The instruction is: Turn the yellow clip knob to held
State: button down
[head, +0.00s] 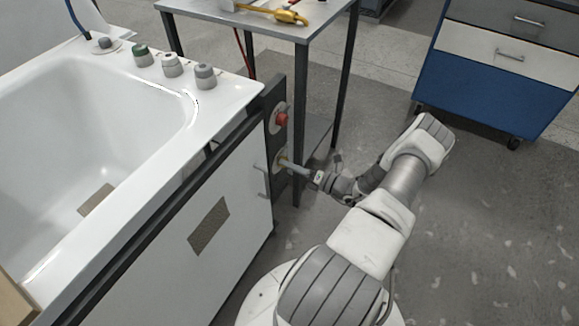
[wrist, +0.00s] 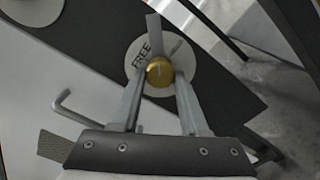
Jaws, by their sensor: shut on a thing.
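The yellow clip knob (wrist: 160,72) is round and sits on a pale disc (wrist: 190,57) on a dark panel. The word FREE shows on the disc at the knob's upper left in the wrist view; I cannot read any other word. A grey bar stands above the knob there. My gripper (wrist: 160,78) has one finger on each side of the knob and is shut on it. In the head view my gripper (head: 291,165) reaches the panel from the right, and its fingers partly hide the knob (head: 283,160).
A red knob (head: 282,119) sits above the yellow one on the dark panel. A bent handle (wrist: 75,108) sticks out nearby at the left. The white bathtub shell (head: 225,99) lies left, a metal table (head: 270,25) behind, and a blue cabinet (head: 480,92) at the right.

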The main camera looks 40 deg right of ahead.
jog(key=shift+r+m+b, duration=0.1)
jog(key=shift+m+b, duration=0.25)
jog(key=shift+m, duration=3.75)
jog(key=shift+c, duration=2.1)
grip_release()
jog(key=shift+s, duration=0.15)
jog(key=p+v, duration=0.3)
jog(key=v, duration=1.4)
